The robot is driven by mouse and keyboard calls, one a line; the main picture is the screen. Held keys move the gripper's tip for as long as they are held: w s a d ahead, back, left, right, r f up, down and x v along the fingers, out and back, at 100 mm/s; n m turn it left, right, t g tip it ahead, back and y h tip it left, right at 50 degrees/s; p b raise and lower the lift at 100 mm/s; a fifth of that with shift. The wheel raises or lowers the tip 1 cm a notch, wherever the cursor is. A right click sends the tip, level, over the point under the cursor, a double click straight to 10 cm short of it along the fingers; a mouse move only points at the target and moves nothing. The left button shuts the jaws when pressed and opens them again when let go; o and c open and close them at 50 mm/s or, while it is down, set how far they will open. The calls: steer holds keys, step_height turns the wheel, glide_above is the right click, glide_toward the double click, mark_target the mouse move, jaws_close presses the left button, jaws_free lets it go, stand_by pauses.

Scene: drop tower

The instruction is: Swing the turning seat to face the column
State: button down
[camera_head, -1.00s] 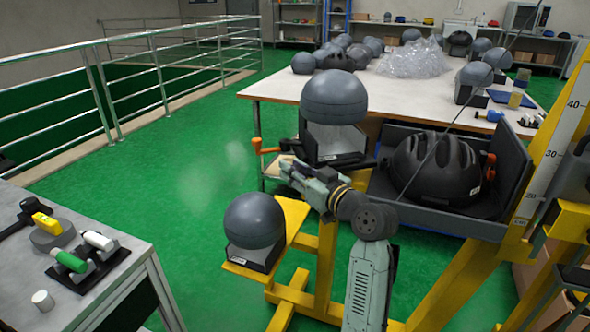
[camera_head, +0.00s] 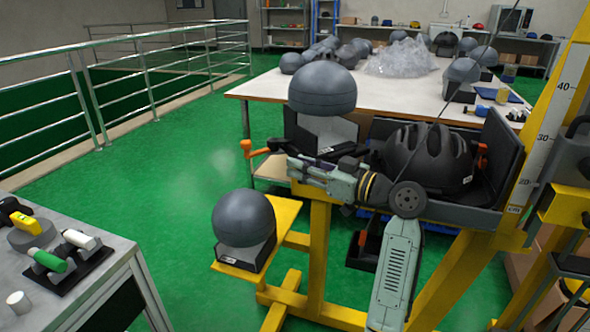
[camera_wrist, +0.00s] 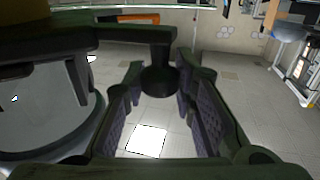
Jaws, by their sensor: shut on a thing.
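The turning seat (camera_head: 300,140) looks to be the dark block on top of the yellow stand (camera_head: 319,250). It bears a grey, dome-topped headform (camera_head: 322,88) with a white lower face turned to the front right. My gripper (camera_head: 300,166) is at the front of this seat, just below the headform. In the wrist view, my gripper (camera_wrist: 160,95) has its pads on either side of a dark knob (camera_wrist: 159,80) on a dark bar, and it is shut on the knob. The column (camera_head: 550,120), yellow with a white scale, stands at the right.
A black helmet (camera_head: 428,158) sits in a dark tray right of the seat. A second grey headform (camera_head: 243,217) is on a low yellow shelf. An orange handle (camera_head: 246,148) sticks out at left. A white-topped table (camera_head: 258,90) stands behind; a grey bench (camera_head: 85,285) is at front left.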

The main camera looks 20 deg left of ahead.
steer(key=c, duration=1.3)
jaws_free()
steer(key=shift+c, duration=0.2)
steer(key=shift+d, duration=0.1)
steer(key=v, duration=1.2)
